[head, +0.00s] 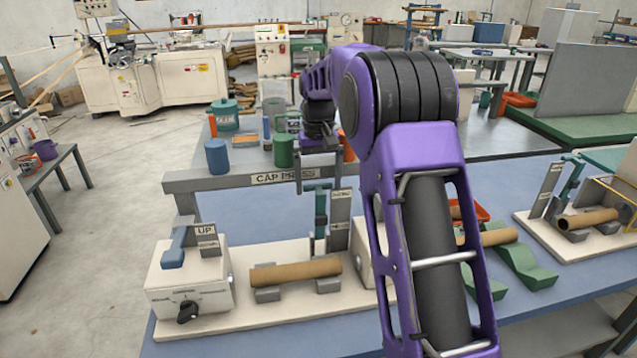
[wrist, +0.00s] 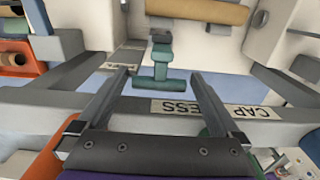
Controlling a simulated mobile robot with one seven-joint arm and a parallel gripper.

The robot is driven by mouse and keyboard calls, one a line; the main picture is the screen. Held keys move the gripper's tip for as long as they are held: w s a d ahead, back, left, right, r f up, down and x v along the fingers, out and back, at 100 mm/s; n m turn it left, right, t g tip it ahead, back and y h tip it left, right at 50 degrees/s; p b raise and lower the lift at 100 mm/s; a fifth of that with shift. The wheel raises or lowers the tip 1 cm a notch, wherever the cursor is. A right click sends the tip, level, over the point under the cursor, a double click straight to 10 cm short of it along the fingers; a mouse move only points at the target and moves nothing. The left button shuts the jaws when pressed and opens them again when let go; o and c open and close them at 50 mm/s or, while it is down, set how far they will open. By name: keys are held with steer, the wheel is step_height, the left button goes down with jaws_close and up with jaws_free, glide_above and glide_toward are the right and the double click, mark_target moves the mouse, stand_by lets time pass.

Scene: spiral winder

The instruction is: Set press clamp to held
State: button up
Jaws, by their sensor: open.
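The press clamp, a teal T-shaped handle (head: 320,207), stands behind a cardboard tube (head: 295,271) on the cream fixture base. A grey label plate (head: 340,218) stands to its right; I cannot read it. In the wrist view the teal T-handle (wrist: 153,78) lies between my open fingers, with its crossbar near the fingertips; I see no clear contact.
A grey rail labelled CAP PRESS (head: 225,182) runs behind the clamp. A blue lever (head: 174,247) with an UP plate and a black knob (head: 187,312) are at left. Blue (head: 217,156) and green (head: 283,150) cylinders stand behind the rail. Another fixture (head: 575,225) is at right.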

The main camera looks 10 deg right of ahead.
jaws_close()
stand_by(0.5)
steer(key=shift+b, duration=0.3)
